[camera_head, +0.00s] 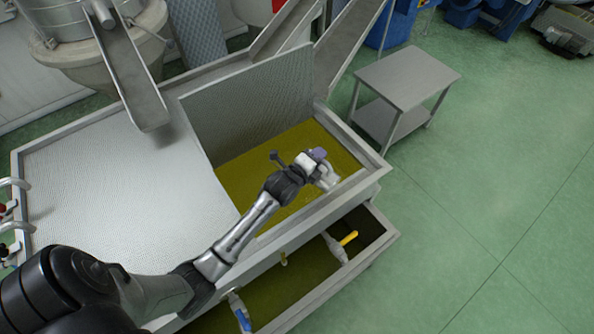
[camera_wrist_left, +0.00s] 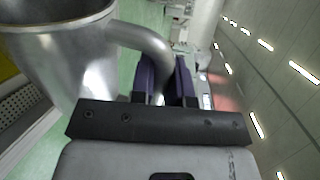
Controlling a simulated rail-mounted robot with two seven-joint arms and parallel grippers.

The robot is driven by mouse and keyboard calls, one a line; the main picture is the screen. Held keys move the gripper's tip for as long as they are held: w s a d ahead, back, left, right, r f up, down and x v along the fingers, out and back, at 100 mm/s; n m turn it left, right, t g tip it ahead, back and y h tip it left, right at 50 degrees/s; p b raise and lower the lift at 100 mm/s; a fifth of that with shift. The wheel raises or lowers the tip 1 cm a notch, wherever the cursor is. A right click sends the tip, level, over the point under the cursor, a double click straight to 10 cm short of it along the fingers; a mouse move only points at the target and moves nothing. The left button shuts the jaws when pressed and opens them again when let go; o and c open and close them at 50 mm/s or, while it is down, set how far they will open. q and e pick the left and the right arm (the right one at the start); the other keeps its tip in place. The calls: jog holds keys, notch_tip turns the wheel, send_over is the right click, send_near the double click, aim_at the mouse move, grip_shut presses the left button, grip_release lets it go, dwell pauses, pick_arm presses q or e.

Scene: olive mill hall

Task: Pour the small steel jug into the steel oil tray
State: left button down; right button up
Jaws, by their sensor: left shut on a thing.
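The small steel jug (camera_head: 328,179) hangs above the right part of a steel basin (camera_head: 352,186) holding yellow-green oil (camera_head: 340,146). My left gripper (camera_head: 318,157) is shut on the jug's handle. In the left wrist view the jug (camera_wrist_left: 72,62) fills the upper left, and the purple fingers (camera_wrist_left: 165,78) close around its curved handle. The jug looks tipped well over, its mouth towards the upper left of that view. I cannot tell whether anything flows from it. A lower steel tray (camera_head: 372,252) with dark oil juts out below the basin's front. My right gripper is not in view.
Perforated steel covers lie left of the oil (camera_head: 110,190) and stand upright behind it (camera_head: 250,100). Steel chutes come in from behind. Valves with blue (camera_head: 241,318) and yellow (camera_head: 348,239) handles sit at the front. A steel trolley (camera_head: 408,75) stands behind right; green floor there is clear.

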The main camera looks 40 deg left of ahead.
pick_arm(q)
jog(key=shift+a+r+p, duration=0.2)
jog(key=shift+a+p, duration=0.1)
